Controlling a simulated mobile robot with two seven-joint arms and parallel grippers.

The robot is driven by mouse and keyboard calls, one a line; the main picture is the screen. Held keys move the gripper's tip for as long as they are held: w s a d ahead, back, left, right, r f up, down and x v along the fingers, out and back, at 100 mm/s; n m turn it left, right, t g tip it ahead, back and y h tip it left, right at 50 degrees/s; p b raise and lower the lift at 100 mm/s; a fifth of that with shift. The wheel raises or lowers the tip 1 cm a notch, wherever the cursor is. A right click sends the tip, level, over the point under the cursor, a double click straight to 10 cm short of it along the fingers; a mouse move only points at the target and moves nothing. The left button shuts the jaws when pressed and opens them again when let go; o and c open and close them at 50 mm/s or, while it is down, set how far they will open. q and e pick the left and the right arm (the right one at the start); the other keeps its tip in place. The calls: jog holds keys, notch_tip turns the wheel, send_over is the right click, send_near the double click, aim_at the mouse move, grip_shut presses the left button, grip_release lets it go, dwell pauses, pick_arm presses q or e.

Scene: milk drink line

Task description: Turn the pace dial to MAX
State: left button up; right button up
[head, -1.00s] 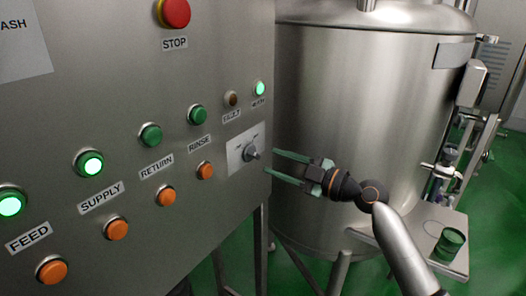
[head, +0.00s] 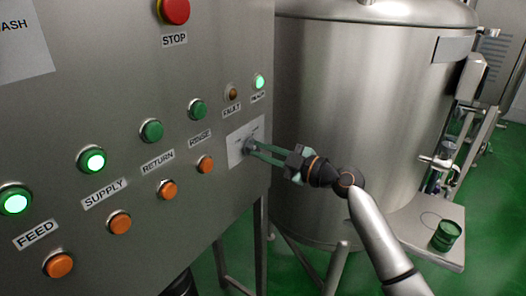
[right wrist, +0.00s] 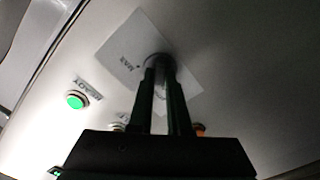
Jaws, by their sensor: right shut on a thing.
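The pace dial (head: 249,147) is a small grey knob on a white plate (head: 237,156) at the right side of the grey control panel. My right gripper (head: 255,148) is shut on the dial, its two green fingers reaching in from the right. In the right wrist view the dark fingers (right wrist: 163,75) meet at the knob (right wrist: 158,61), and they hide much of it. The word MAX (right wrist: 129,58) shows on the plate to the left of the knob. The dial's pointer direction cannot be made out. My left gripper is not in view.
Green and orange buttons (head: 206,165) stand close left of the dial, with lit FEED and SUPPLY lamps farther left. A red STOP button (head: 174,11) is above. A large steel tank (head: 355,120) stands right of the panel. A green cup-like object (head: 446,236) sits on a shelf at right.

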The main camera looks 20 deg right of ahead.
grip_shut()
jog(key=m+b, duration=0.2)
jog(key=m, duration=0.1)
jog(key=shift+f, duration=0.15)
jog(key=shift+m+b, duration=0.3)
jog(key=shift+m, duration=0.7)
jog(key=m, duration=0.2)
jog(key=shift+m, duration=0.4)
jog(key=m, duration=0.4)
jog(key=shift+r, duration=0.2)
jog(key=m+p, duration=0.2)
jog(key=m, duration=0.4)
jog(key=shift+f, duration=0.1)
